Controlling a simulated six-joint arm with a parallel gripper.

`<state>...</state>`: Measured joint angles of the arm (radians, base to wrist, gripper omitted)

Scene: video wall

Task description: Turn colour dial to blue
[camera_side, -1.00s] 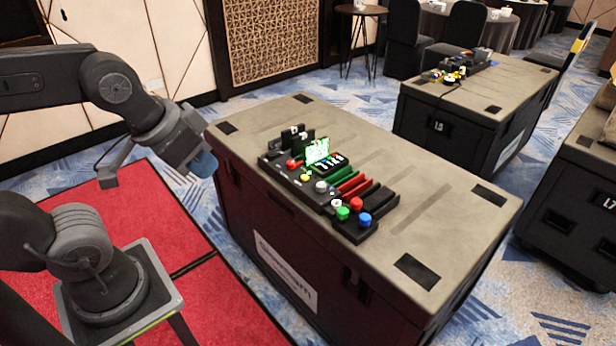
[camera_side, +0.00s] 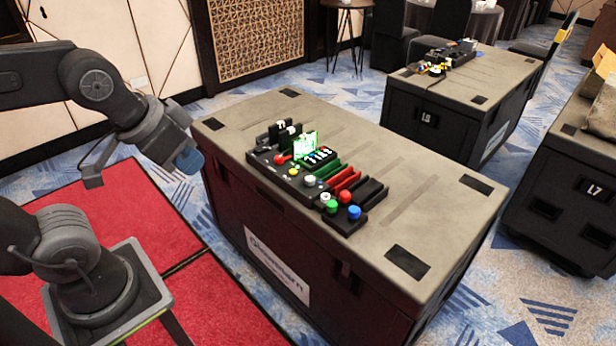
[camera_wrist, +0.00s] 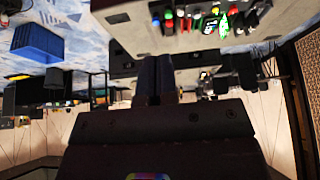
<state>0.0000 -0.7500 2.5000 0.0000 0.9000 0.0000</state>
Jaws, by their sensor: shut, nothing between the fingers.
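A black control panel (camera_side: 276,172) lies on the grey top of a large dark case. It carries a lit green screen (camera_side: 305,146), a red lever or knob (camera_side: 282,159), a pale round knob (camera_side: 310,181) and a cluster of white, red, green and blue round buttons at its near right end. I cannot tell which part is the colour dial or where it points. My gripper (camera_side: 188,161) has blue fingertips and hangs beside the case's left end, well apart from the panel. In the wrist view its fingers (camera_wrist: 154,76) are together and empty; the panel shows upside down at the top.
The case top (camera_side: 420,205) is clear to the right of the panel. A second case (camera_side: 470,90) with small devices stands behind, and a third (camera_side: 560,180) at the right edge. A red mat (camera_side: 130,205) lies under my base.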

